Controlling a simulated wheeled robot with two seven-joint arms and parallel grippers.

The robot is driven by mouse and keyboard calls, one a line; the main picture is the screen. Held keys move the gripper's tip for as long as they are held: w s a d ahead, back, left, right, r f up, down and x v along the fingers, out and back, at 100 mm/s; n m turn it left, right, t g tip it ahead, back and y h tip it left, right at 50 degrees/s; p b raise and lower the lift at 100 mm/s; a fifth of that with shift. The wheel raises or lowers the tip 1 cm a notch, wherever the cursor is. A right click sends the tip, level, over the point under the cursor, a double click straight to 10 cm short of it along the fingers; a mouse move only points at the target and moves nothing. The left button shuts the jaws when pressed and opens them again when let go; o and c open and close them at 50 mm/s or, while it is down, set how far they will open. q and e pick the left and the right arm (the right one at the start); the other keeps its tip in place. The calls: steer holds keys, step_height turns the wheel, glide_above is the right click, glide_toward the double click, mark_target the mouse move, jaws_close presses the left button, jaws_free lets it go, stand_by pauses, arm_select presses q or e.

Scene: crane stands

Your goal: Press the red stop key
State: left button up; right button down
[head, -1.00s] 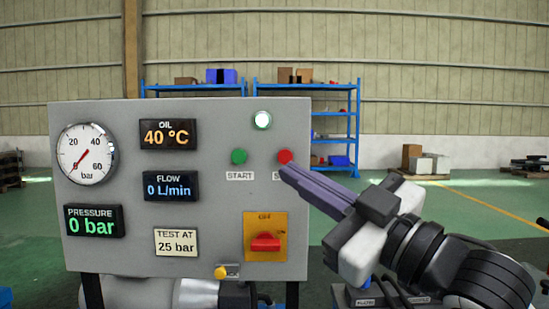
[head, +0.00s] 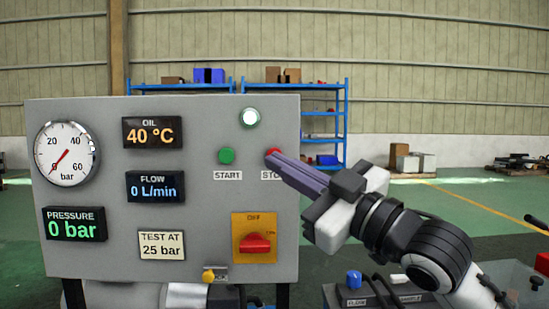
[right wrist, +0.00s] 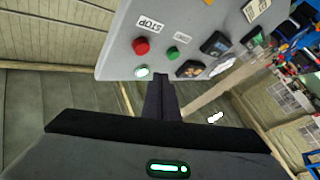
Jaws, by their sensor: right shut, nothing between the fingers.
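The red stop key (head: 274,152) is a round button at the right side of the grey panel (head: 190,110), above a partly covered label. My right gripper (head: 270,160) is shut and empty, its long dark fingers pointing at the panel, their tips overlapping the lower part of the key. I cannot tell whether they touch it. In the right wrist view the whole red key (right wrist: 141,46) shows beside the STOP label, and the fingertips (right wrist: 161,78) appear apart from it. The green start key (head: 227,155) is left of the red one. My left gripper is out of view.
A white lamp (head: 250,117) sits above the keys. A red rotary switch (head: 255,243) on a yellow plate is below, with a yellow knob (head: 208,275) at the panel's bottom edge. A blue knob (head: 354,279) stands low right. Blue shelves (head: 347,125) are far behind.

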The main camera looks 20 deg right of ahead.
steer(key=w, duration=0.1)
steer(key=w+d+p, duration=0.1)
steer(key=w, duration=0.1)
steer(key=shift+w, duration=0.25)
stand_by(0.8)
stand_by(1.0)
steer(key=shift+w+d+p, duration=0.1)
steer(key=shift+w+p, duration=0.3)
steer(key=shift+p, duration=0.05)
steer(key=shift+w, duration=0.2)
stand_by(0.3)
